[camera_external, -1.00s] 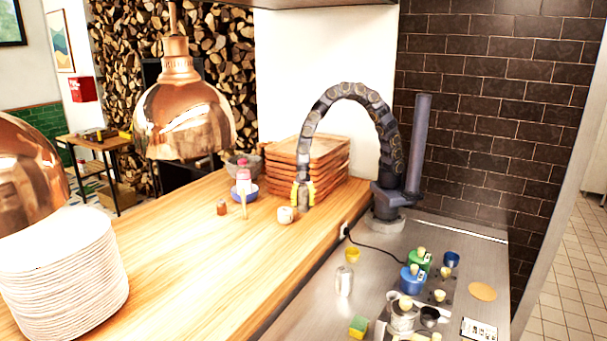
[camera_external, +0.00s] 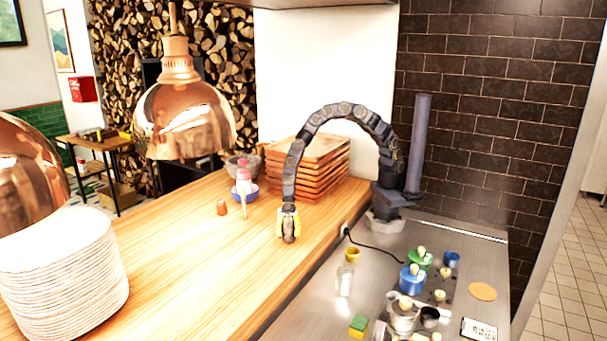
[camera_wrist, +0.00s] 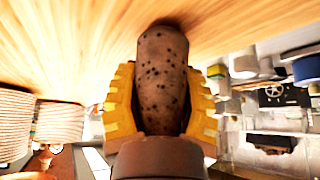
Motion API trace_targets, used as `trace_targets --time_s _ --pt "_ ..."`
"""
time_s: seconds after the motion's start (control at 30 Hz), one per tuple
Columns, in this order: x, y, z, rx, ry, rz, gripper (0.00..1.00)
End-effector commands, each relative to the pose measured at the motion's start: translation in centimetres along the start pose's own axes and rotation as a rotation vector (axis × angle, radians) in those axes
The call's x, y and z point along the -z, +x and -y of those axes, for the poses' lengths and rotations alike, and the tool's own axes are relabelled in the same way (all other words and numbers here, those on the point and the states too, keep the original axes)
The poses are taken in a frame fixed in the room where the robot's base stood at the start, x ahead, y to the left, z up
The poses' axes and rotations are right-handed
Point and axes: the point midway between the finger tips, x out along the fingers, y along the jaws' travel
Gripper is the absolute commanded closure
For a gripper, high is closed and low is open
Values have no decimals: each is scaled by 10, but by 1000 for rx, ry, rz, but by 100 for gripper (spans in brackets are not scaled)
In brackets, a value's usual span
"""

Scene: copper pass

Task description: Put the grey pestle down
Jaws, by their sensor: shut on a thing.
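My gripper (camera_external: 289,224) is over the wooden counter, pointing down, with its yellow fingers shut on the pestle. In the wrist view the pestle (camera_wrist: 162,80) is a brownish-grey, dark-speckled rounded rod between the yellow fingers of my gripper (camera_wrist: 162,100). Its far end is close to the wood, with a dark shadow at the tip. I cannot tell whether it touches. In the external view the pestle is mostly hidden by the fingers.
The wooden counter (camera_external: 190,270) is clear to the left and front of my gripper. White plates (camera_external: 60,275) stand at left.

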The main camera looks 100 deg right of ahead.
Motion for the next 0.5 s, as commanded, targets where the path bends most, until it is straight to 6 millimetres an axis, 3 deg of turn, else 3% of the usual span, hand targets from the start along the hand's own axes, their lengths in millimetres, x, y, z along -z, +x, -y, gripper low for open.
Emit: trace_targets --time_s 0.17,0.2,0.27,0.5 --pt "-1 2 0 1 0 0 93" --pt "-2 2 0 1 -1 1 56" --pt "-1 2 0 1 -1 1 33" --pt "-2 2 0 1 0 1 33"
